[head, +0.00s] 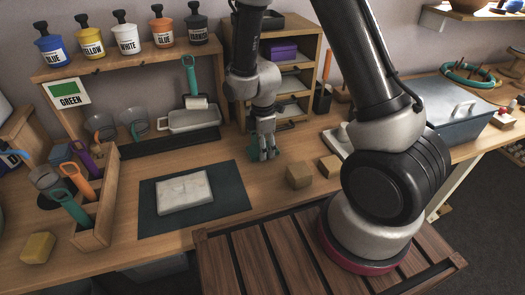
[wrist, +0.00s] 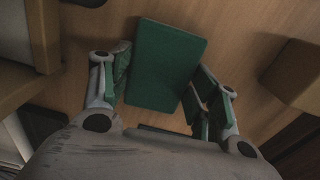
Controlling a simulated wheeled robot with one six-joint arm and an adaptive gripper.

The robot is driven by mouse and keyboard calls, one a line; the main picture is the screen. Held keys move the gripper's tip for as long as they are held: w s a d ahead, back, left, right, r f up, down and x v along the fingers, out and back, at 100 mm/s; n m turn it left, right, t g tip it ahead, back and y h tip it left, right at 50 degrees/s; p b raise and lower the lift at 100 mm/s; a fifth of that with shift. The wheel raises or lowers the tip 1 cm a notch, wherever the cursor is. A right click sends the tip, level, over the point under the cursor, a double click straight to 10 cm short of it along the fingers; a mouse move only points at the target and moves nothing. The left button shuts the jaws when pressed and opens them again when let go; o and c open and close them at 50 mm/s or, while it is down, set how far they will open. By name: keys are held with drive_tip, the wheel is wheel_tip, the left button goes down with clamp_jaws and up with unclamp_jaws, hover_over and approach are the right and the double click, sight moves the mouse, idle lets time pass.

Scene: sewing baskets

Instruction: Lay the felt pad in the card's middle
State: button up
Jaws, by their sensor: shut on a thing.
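My gripper (head: 265,156) is over the wooden bench, right of the dark sheet. In the wrist view its two fingers (wrist: 160,85) are closed on opposite sides of a green rectangular pad (wrist: 165,62), which looks like the felt pad. In the head view a bit of the pad's green (head: 254,150) shows beside the fingers. A dark teal rectangular sheet (head: 228,199) lies flat on the bench with a pale, marbled slab (head: 184,192) on it. Which of these is the card I cannot tell.
Two tan blocks (head: 299,175) (head: 330,166) sit right of my gripper. A wooden tool box (head: 98,215) and a yellow block (head: 38,247) stand left of the sheet. A grey tray (head: 193,120) stands behind it. Bare bench lies between gripper and sheet.

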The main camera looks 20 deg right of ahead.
drive_tip(key=shift+r, duration=0.1)
wheel_tip(320, 180, up, 17)
approach(183, 190)
drive_tip(key=shift+f, duration=2.7)
drive_tip(key=shift+f, duration=0.75)
drive_tip(key=o, duration=0.9)
